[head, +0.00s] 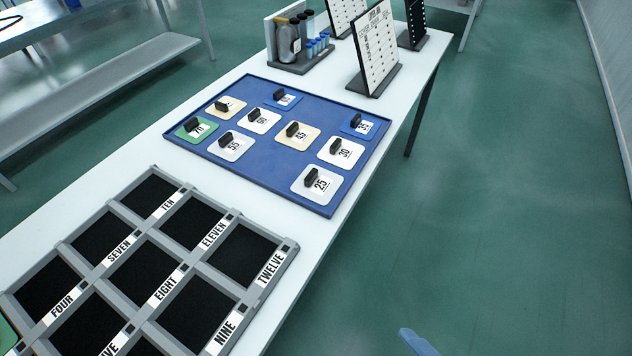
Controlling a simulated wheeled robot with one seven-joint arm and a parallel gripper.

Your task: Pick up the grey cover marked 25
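The light grey cover marked 25 (328,191) lies flat on the blue tray (262,181), at its near right corner. It is a square plate with rounded corners, a black upright handle and a black number. Nothing covers it. My gripper cannot be made out in the head view. A small blue-grey piece juts in at the bottom edge, and I cannot tell what part it is.
Several other handled covers share the tray; the pale one marked 30 (350,158) is closest. A grey panel frame (103,271) with dark, labelled openings lies nearer on the white table (120,158). A bottle rack (297,62) and upright boards (376,50) stand behind. Floor right is clear.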

